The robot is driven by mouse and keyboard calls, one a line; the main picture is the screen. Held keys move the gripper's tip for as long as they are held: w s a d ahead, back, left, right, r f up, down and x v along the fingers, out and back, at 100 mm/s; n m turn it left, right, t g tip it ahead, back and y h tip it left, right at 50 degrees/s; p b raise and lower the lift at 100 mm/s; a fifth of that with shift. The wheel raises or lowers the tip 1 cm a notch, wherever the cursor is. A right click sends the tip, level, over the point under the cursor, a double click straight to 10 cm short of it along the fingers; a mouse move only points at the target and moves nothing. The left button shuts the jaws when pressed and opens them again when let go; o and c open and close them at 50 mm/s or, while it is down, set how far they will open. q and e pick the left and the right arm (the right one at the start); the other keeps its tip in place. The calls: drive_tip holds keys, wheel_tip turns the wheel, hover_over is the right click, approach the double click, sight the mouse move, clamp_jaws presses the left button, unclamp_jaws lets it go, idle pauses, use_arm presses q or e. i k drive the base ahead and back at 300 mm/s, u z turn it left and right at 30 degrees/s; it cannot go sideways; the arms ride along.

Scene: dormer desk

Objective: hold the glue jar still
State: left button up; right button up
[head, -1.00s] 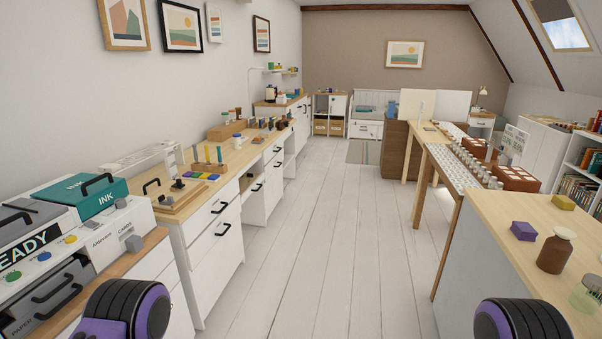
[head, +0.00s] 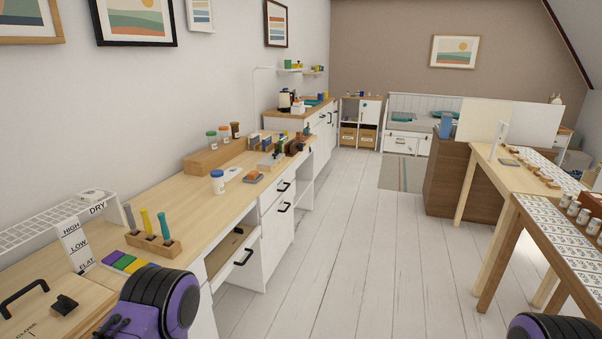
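A small white jar with a blue lid (head: 217,182) stands upright on the wooden desk top (head: 165,205) at the left; it may be the glue jar, but I cannot read a label. It stands in front of a wooden rack of small jars. Purple and black parts of my two arms show at the bottom left and bottom right. Neither gripper shows, and nothing of mine touches the jar.
A wooden block holds upright tools (head: 153,240) near the desk's front edge. A drawer (head: 232,250) below stands partly open. The white floor (head: 345,230) is clear between the desk and the tables at right.

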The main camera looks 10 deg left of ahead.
sight(218, 183)
drive_tip(key=i, duration=2.95)
drive_tip(key=u, duration=0.5)
